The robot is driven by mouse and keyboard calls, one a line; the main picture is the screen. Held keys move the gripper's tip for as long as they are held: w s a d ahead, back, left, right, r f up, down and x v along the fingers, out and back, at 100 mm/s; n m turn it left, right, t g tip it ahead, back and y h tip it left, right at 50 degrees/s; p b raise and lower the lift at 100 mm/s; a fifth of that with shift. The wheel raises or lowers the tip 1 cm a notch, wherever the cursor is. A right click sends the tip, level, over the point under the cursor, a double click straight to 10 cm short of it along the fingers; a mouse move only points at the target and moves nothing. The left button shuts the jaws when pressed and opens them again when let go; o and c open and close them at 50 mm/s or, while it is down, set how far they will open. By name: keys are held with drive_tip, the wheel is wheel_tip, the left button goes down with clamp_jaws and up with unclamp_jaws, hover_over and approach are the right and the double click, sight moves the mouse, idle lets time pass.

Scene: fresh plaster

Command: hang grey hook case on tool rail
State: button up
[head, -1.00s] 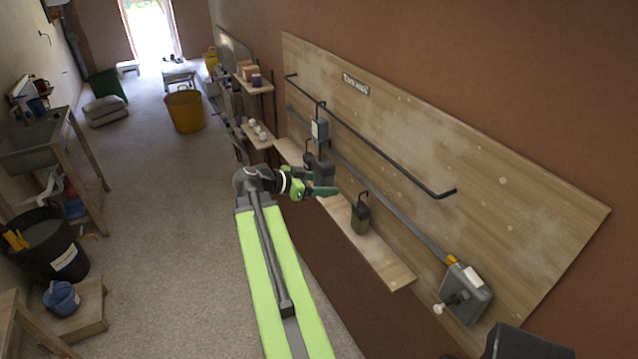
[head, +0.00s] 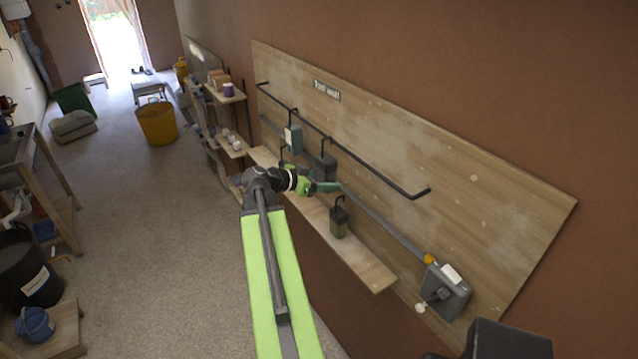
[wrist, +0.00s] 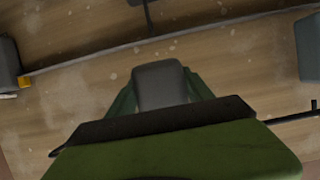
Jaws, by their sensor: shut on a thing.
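My gripper (head: 328,187) is shut on the grey hook case (head: 325,167), in front of the wooden board. In the wrist view the case (wrist: 160,85) sits between the green fingers; its hook is hidden there behind my gripper. In the head view the case is about upright, and its hook top overlaps the black tool rail (head: 375,163). I cannot tell whether the hook touches or is over the rail. The rail also shows at the right of the wrist view (wrist: 290,118).
A blue-grey case (head: 294,139) hangs on the rail, left of the held one. An olive case (head: 338,222) stands on the shelf (head: 370,272) below. A grey pipe (head: 385,225) leads to a grey box (head: 445,293). The rail's right part is free.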

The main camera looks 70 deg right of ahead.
drive_tip(key=x, duration=0.3)
drive_tip(key=b+x, duration=0.1)
drive_tip(key=x, duration=0.1)
drive_tip(key=shift+r, duration=0.35)
drive_tip(key=shift+f+b, duration=0.65)
drive_tip(key=shift+b, duration=0.05)
drive_tip(key=o, duration=1.8)
drive_tip(key=shift+o, duration=0.2)
drive_tip(key=p+v, duration=0.6)
drive_tip(key=v, duration=1.1)
drive_tip(key=shift+p, duration=0.35)
